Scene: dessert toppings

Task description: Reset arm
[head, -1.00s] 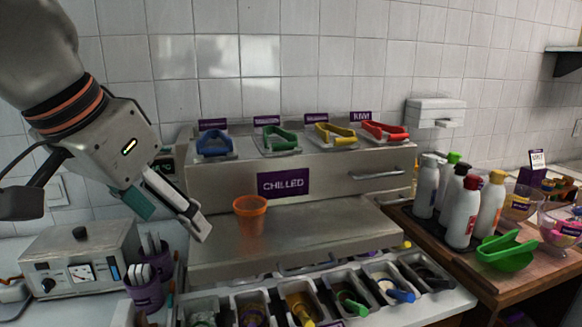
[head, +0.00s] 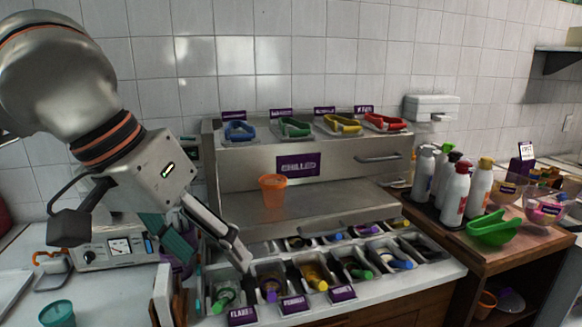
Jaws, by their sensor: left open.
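My left gripper (head: 216,258) hangs at the left of the head view, pointing down and to the right. Its fingers are apart, with a teal pad on one, and nothing shows between them. It appears in front of the left end of the topping trays. An orange cup (head: 272,192) stands upright on the steel ledge (head: 330,205) of the chilled unit, to the right of and apart from the gripper. My right gripper is not in view.
Topping trays with coloured-handled utensils (head: 315,277) line the counter. Coloured tongs (head: 295,127) lie on top of the chilled unit (head: 240,165). A teal cup (head: 57,314) is at lower left.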

